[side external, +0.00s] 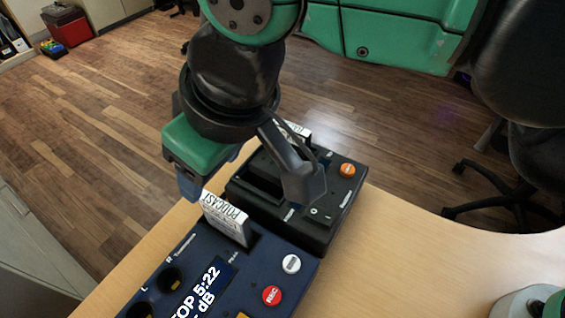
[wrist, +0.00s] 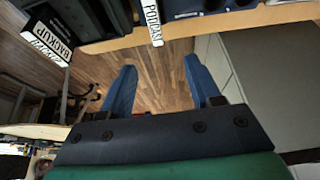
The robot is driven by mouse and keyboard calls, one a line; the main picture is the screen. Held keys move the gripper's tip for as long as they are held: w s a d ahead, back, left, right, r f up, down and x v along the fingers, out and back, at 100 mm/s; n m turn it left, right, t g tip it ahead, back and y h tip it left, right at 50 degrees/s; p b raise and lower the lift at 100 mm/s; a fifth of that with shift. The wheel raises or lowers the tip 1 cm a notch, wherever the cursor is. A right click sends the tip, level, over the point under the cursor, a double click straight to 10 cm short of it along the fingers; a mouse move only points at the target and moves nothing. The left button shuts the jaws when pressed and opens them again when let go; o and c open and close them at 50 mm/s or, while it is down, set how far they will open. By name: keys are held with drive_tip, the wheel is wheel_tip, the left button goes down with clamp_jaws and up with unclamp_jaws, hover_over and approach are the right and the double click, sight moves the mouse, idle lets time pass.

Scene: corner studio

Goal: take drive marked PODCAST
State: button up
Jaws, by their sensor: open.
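The white drive marked PODCAST (side external: 224,220) stands upright in a slot at the back edge of a dark blue recorder (side external: 190,275). It also shows in the wrist view (wrist: 152,22), beyond my fingertips and roughly in line with the gap between them. My gripper (side external: 247,182) is open, its blue fingers spread wide, near and above the drive in the side view. In the wrist view my gripper (wrist: 160,75) has only floor between its fingers. It appears apart from the drive. The lower part of the drive is hidden in the slot.
A black dock (side external: 300,230) with an orange button sits right behind the recorder. A white drive marked BACKUP (wrist: 46,42) shows in the wrist view; my gripper mostly hides a white piece at the dock in the side view.

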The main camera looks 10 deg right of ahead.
sight(223, 206)
wheel_tip(223, 206, down, 6)
drive_tip(key=shift+w+d+r, duration=0.1)
drive_tip(key=shift+d, duration=0.05)
drive_tip(key=shift+x, duration=2.9)
drive_tip(key=shift+d, duration=0.1)
clamp_jaws()
